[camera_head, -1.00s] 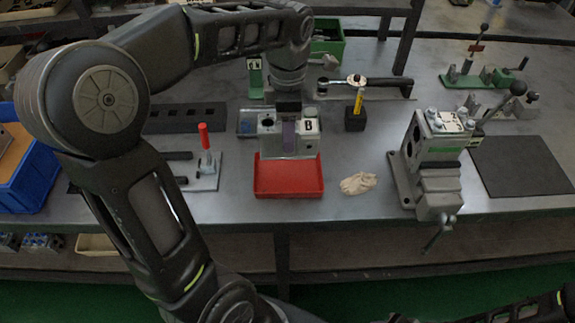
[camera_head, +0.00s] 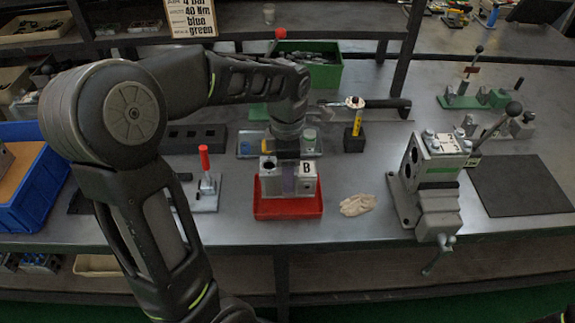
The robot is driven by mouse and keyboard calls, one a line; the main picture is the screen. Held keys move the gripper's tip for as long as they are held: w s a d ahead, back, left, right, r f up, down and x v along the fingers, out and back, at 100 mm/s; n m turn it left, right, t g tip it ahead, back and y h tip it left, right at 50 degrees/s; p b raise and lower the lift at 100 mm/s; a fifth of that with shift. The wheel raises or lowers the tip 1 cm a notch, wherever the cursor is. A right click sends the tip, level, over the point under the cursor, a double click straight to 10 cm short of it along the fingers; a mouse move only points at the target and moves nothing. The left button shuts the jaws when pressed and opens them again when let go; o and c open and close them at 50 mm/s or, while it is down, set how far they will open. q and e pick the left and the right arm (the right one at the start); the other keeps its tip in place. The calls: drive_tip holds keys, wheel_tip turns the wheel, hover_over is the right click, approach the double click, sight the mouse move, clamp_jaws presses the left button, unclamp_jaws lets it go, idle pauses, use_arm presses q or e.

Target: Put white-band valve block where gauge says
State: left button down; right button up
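A grey metal valve block (camera_head: 304,182) marked B, with a round hole in its top, is at the red tray (camera_head: 287,209), in front of the tray's back part. Whether it touches the tray floor is unclear. A purplish strip runs down its front; I cannot make out a white band. My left gripper (camera_head: 287,158) points down onto the block's top and appears shut on it, its fingertips partly hidden. No gauge reading is legible.
A red-handled toggle clamp (camera_head: 205,180) stands left of the tray. A crumpled glove (camera_head: 357,205) lies right of it. A black holder (camera_head: 354,143) with a yellow-handled tool is behind. A dark mat (camera_head: 520,185) lies far right. A sign (camera_head: 190,18) hangs at the back.

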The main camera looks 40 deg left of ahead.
use_arm(q)
drive_tip(key=shift+r, duration=0.1)
drive_tip(key=shift+f, duration=1.85)
drive_tip(key=shift+f, duration=0.1)
drive_tip(key=c, duration=0.5)
unclamp_jaws()
drive_tip(key=shift+f, duration=0.1)
wheel_tip(320, 180, up, 12)
drive_tip(key=shift+r, duration=0.15)
